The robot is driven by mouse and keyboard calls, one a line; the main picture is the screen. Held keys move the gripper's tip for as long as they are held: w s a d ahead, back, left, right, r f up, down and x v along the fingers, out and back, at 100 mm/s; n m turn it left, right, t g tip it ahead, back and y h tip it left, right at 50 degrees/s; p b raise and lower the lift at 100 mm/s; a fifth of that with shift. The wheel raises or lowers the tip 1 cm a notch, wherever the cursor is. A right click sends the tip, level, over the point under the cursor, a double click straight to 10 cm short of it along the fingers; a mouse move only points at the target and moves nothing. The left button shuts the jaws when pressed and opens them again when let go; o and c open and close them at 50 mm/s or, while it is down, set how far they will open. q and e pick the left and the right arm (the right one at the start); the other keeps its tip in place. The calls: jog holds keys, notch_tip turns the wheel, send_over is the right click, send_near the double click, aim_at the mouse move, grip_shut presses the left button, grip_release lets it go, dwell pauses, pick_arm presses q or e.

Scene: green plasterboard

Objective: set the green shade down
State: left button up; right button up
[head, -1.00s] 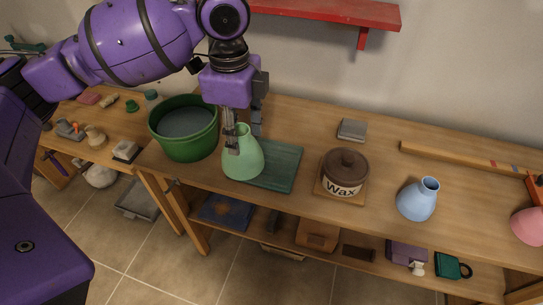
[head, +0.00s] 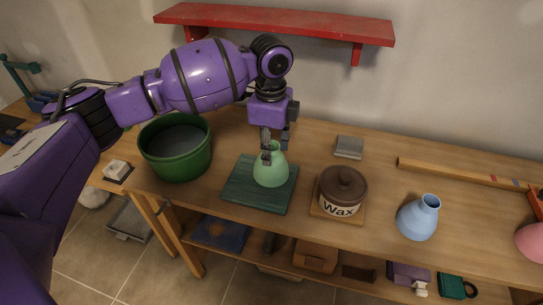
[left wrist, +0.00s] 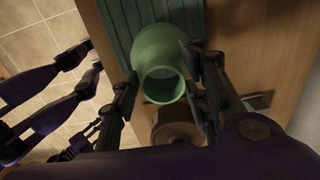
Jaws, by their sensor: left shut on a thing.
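The green shade (head: 271,172) is a pale green, flask-like piece with a wide body and a narrower open neck. My left gripper (head: 267,152) is shut on its neck from above. The shade is upright at the right part of the dark green board (head: 243,190); I cannot tell whether its base touches the board. In the left wrist view the shade's open rim (left wrist: 162,86) faces the camera, between the two fingers of my left gripper (left wrist: 160,68). The green board (left wrist: 118,28) shows behind it.
A green tub (head: 176,165) stands left of the board. A brown Wax pot (head: 342,188) stands close on the right, with a blue shade (head: 418,218) beyond. A grey block (head: 348,147) lies behind. A red shelf (head: 280,25) hangs on the wall above.

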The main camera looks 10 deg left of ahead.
pick_arm(q)
notch_tip(320, 180, down, 3)
jog(key=shift+w+f, duration=0.15)
jog(key=shift+f, duration=0.05)
pick_arm(e)
jog(key=shift+s+d+f, duration=0.15)
jog(key=shift+s+f, duration=0.15)
jog(key=shift+s, duration=0.05)
pick_arm(q)
jog(key=o, duration=1.4)
jog(key=shift+f, duration=0.1)
notch_tip(320, 180, up, 12)
jog(key=shift+f, duration=0.2)
jog(key=shift+r, duration=0.35)
pick_arm(e)
jog(key=shift+r, duration=0.1)
